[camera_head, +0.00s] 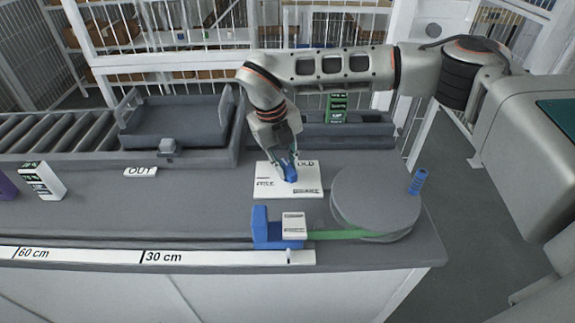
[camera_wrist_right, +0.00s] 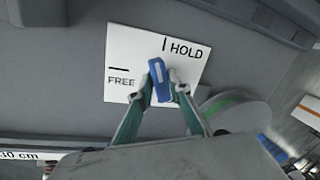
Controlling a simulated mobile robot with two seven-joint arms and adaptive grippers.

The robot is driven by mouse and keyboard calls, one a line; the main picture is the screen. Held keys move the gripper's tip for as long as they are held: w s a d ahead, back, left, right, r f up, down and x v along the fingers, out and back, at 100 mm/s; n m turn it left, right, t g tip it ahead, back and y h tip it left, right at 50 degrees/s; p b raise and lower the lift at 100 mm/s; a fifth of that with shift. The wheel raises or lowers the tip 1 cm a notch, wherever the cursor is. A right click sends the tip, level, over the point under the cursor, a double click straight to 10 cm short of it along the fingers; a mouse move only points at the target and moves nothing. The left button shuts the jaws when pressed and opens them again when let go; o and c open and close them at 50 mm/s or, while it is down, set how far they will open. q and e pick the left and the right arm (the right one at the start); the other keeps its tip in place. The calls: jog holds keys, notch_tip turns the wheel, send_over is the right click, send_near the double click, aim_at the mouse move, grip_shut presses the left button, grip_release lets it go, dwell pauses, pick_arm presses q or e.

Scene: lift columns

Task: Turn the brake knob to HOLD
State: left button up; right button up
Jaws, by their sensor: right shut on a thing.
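The brake knob is a blue bar handle (camera_wrist_right: 158,78) on a white plate (camera_wrist_right: 135,52) marked FREE and HOLD. My right gripper (camera_wrist_right: 163,90) is shut on the knob, one fingertip on each side of it. In the wrist view the bar stands nearly upright. Its upper end lies just below the HOLD tick and well right of the FREE tick. In the head view my right gripper (camera_head: 287,160) reaches down onto the plate (camera_head: 268,188) and partly covers the HOLD word. My left gripper is not in view.
A grey round drum (camera_head: 370,197) with a blue crank handle (camera_head: 418,181) stands right of the plate. A blue block (camera_head: 262,228) and a ruler strip (camera_head: 200,257) lie in front. A grey tray (camera_head: 175,118) sits behind left.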

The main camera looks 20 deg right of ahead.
jog(key=shift+s+d+f, duration=0.15)
jog(key=shift+d+f, duration=0.15)
jog(key=m+g, duration=0.1)
jog(key=m, duration=0.4)
jog(key=shift+f+p, duration=0.1)
jog(key=shift+p, duration=0.2)
jog(key=o, duration=0.5)
jog(key=shift+s, duration=0.1)
jog(key=o, duration=0.4)
jog(key=shift+s+d, duration=0.1)
jog(key=shift+c, duration=0.2)
jog(key=shift+a, duration=0.25)
